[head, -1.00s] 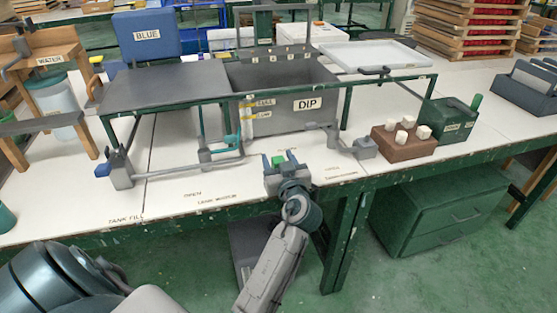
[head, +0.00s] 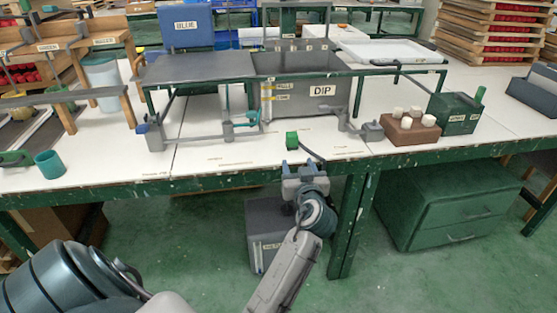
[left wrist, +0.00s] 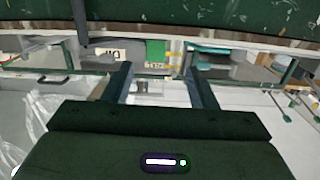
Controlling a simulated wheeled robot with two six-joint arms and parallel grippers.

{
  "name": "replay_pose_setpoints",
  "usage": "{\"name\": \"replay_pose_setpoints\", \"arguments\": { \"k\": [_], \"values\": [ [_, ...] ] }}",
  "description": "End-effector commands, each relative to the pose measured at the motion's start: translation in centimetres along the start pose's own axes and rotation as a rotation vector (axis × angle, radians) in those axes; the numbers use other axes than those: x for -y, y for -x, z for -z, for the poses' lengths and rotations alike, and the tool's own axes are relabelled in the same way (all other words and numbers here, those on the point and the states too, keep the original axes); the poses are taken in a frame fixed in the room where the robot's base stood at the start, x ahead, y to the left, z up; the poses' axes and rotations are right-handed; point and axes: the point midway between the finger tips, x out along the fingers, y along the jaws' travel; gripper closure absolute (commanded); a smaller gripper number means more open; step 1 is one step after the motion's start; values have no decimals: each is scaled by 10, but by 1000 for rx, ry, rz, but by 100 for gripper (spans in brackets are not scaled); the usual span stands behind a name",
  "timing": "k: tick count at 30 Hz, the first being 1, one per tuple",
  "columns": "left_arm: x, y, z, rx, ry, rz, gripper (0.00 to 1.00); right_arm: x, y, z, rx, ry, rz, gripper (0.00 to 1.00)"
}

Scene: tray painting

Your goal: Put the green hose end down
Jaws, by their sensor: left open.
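The green hose end (head: 292,140) sits on the white tabletop near the front edge, in front of the grey DIP tank (head: 325,103). A dark hose (head: 314,154) runs from it toward the front edge. In the left wrist view the green hose end (left wrist: 155,50) shows beyond the fingertips. My left gripper (head: 304,170) is open and empty at the table's front edge, just short of the hose end and apart from it. Its two spread fingers show in the left wrist view (left wrist: 158,80). My right gripper is not in view.
A brown block with white pegs (head: 403,131) and a green box (head: 455,112) stand to the right. A low pipe with grey posts (head: 228,131) lies left of the hose end. A teal cup (head: 49,164) stands far left. A green cabinet (head: 450,205) stands below.

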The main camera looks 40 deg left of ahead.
Motion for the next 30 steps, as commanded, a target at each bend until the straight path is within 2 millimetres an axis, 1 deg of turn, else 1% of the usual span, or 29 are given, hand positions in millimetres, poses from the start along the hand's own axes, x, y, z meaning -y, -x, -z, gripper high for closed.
{"name": "replay_pose_setpoints", "arguments": {
  "k": [1, 2, 3, 5, 6, 8, 9, 11, 12, 13, 14, 15, 18, 21, 23, 25, 30],
  "values": [
    [10, 8, -20, 48, -25, -18, 48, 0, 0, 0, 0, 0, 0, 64],
    [16, 14, -34, 84, -42, -33, 48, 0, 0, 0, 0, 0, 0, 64],
    [24, 24, -53, 139, -67, -59, 48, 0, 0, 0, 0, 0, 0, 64],
    [39, 43, -84, 231, -110, -108, 48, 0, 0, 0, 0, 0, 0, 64],
    [49, 58, -104, 293, -143, -148, 48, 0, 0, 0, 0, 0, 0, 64],
    [63, 82, -131, 386, -189, -213, 48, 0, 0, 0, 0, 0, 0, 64],
    [72, 100, -147, 446, -221, -259, 48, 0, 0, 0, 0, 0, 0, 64],
    [86, 129, -168, 534, -264, -338, 48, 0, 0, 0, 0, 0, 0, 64],
    [94, 149, -179, 589, -293, -392, 48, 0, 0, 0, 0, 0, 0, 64],
    [100, 164, -187, 629, -314, -434, 48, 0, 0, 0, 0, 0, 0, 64],
    [106, 179, -193, 665, -332, -476, 48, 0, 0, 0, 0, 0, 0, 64],
    [113, 198, -200, 710, -355, -530, 48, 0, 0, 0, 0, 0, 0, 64],
    [127, 240, -210, 798, -398, -651, 48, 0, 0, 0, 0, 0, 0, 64],
    [135, 268, -214, 852, -421, -738, 48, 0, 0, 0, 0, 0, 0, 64],
    [138, 278, -215, 870, -429, -771, 48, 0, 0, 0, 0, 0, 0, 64],
    [139, 284, -215, 880, -433, -791, 48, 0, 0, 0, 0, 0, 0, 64],
    [139, 286, -215, 882, -434, -797, 48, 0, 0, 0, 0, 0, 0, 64]
  ]
}}
